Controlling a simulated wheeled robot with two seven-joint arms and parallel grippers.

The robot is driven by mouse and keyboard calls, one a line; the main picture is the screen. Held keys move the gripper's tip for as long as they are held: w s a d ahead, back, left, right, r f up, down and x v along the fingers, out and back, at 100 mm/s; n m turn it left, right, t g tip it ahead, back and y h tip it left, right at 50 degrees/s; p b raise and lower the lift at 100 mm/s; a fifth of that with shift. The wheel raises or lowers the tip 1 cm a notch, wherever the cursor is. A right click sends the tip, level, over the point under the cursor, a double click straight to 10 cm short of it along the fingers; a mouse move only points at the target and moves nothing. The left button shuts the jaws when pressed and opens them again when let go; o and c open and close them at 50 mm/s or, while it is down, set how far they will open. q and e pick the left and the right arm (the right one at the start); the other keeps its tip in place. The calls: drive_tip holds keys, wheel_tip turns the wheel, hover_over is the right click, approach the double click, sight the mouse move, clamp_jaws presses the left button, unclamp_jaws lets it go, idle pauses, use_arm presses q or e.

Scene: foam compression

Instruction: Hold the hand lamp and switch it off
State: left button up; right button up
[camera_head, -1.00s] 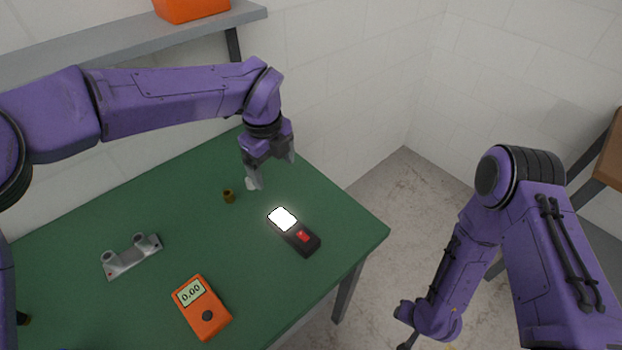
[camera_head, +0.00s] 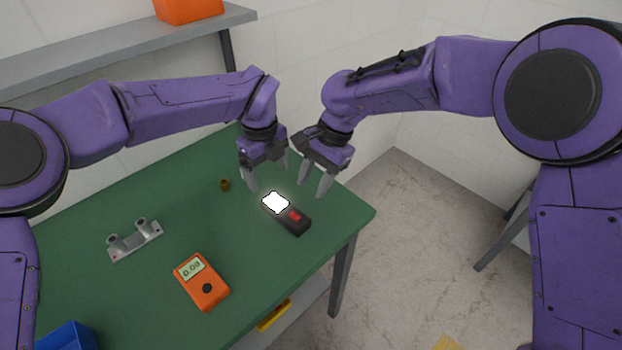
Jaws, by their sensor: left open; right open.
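The hand lamp (camera_head: 294,225) lies on the green table (camera_head: 130,290) near its right end. It is a black bar with a bright white lit panel at its far left end and a red switch (camera_head: 294,215) on its top. My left gripper (camera_head: 268,180) is open and points down just behind the lit end, apart from the lamp as far as I can see. My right gripper (camera_head: 313,187) is open and empty, pointing down above the table behind and to the right of the lamp. Nothing is between the fingers of either.
An orange meter (camera_head: 203,283) and a grey metal bracket (camera_head: 135,240) lie left of the lamp. A small brass piece (camera_head: 225,185) is near my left gripper. A blue bin (camera_head: 68,337) is at the lower left. A grey shelf (camera_head: 120,52) runs along the wall.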

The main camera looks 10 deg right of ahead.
use_arm(q)
hover_over(273, 200)
wheel_tip(273, 200, down, 5)
drive_tip(key=shift+w+r, duration=0.1)
drive_tip(key=shift+w, duration=0.05)
drive_tip(key=f, duration=0.5)
drive_tip(key=shift+s+f, duration=0.2)
drive_tip(key=shift+s, duration=0.1)
drive_tip(key=shift+w+f, duration=0.25)
drive_tip(key=shift+f, duration=0.3)
drive_tip(key=shift+s+r, duration=0.1)
drive_tip(key=shift+s, duration=0.05)
drive_tip(key=c, duration=1.3)
use_arm(e)
drive_tip(key=shift+w+f, duration=0.25)
drive_tip(key=shift+w, duration=0.15)
drive_tip(key=shift+a, duration=0.1)
drive_tip(key=c, duration=0.4)
drive_tip(key=shift+n, duration=0.3)
clamp_jaws()
drive_tip(key=w+d+r+n+g+y, duration=0.1)
drive_tip(key=w+n+y, duration=0.1)
drive_tip(key=n, duration=1.5)
drive_tip(key=w+d+r+n+g+y, duration=0.2)
drive_tip(key=n, duration=1.6)
drive_tip(key=shift+w+d+g, duration=0.2)
drive_tip(key=shift+d+g, duration=0.05)
drive_tip(key=shift+g, duration=0.05)
